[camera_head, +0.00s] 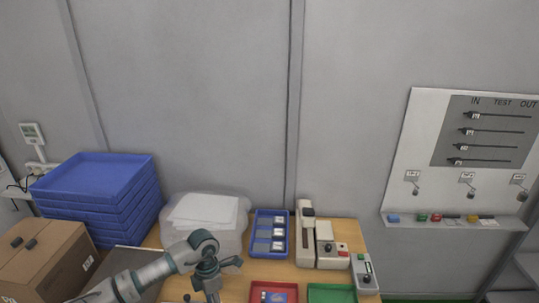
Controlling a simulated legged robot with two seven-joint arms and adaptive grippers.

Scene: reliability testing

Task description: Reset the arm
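My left arm comes in from the lower left and bends over the wooden table (345,279). My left gripper (211,286) is near the bottom edge, to the left of the red tray (273,292) in the picture. It points down and its fingertips are not clear, so I cannot tell whether it is open or shut. I see nothing held in it. My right arm and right gripper are not in view.
A blue tray with several dark devices (269,234), a beige tester (306,236) and a green tray (331,293) are on the table. Stacked blue crates (95,178) and a cardboard box (45,262) stand left.

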